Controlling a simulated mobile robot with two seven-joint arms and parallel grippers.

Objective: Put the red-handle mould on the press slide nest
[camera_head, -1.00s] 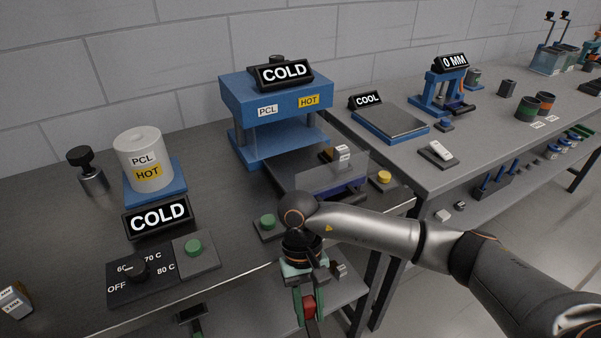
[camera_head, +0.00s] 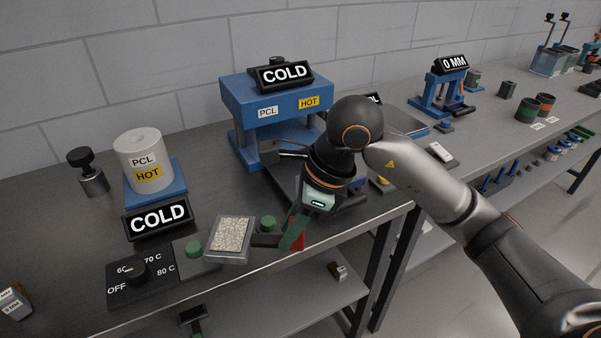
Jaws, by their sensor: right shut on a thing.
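The red-handle mould (camera_head: 231,238) is a grey square frame filled with pale pellets. It is up at the front edge of the bench, left of my right gripper (camera_head: 294,234). That gripper is shut on its red handle (camera_head: 298,229). The blue press (camera_head: 276,108) with a COLD sign stands behind. Its dark slide (camera_head: 275,178) extends forward, and my right arm and gripper hide much of it, including most of the nest area. My left gripper is not in view.
A green button (camera_head: 268,223) is close behind the mould. The heater controls (camera_head: 130,272) and another green button (camera_head: 193,248) are to the left. A PCL HOT drum (camera_head: 141,160) stands behind them. A lower shelf (camera_head: 230,310) holds another mould (camera_head: 192,316).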

